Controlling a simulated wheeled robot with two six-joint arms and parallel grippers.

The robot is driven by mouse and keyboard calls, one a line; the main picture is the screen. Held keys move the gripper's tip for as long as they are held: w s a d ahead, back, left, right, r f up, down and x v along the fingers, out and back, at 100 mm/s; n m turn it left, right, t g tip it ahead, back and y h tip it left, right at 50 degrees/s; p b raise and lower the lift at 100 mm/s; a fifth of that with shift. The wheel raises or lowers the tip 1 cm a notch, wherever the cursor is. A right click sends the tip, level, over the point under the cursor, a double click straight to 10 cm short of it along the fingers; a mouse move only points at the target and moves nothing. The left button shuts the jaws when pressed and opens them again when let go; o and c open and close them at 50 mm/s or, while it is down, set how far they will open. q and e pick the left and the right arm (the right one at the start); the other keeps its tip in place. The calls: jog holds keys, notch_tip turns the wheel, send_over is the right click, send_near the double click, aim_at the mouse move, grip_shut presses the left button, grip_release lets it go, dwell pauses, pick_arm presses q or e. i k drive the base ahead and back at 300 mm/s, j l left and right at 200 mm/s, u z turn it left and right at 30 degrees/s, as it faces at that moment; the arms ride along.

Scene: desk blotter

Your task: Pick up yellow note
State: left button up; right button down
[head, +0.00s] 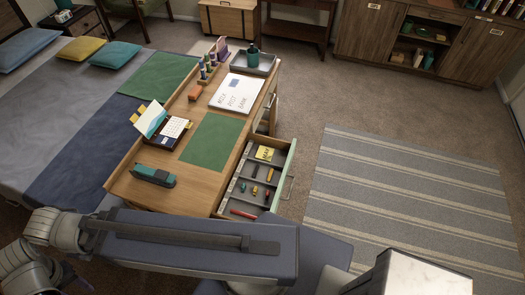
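The yellow note (264,153) lies in the far compartment of the open desk drawer (283,186). It is a small yellow square with dark marks on it, too small to read. Nothing covers it. My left arm shows only as pale links at the lower left, and its gripper is out of the picture. My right gripper is not in view either. No gripper is near the note.
The drawer's nearer compartments hold several small coloured items and a red stick (244,214). The wooden desk (187,186) carries a green blotter (212,141), a teal stapler (154,175), a card holder (167,130) and a white pad (237,93). A striped rug (400,190) lies clear right of the drawer.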

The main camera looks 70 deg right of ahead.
aim_at(264, 153)
jog(key=z, duration=2.3)
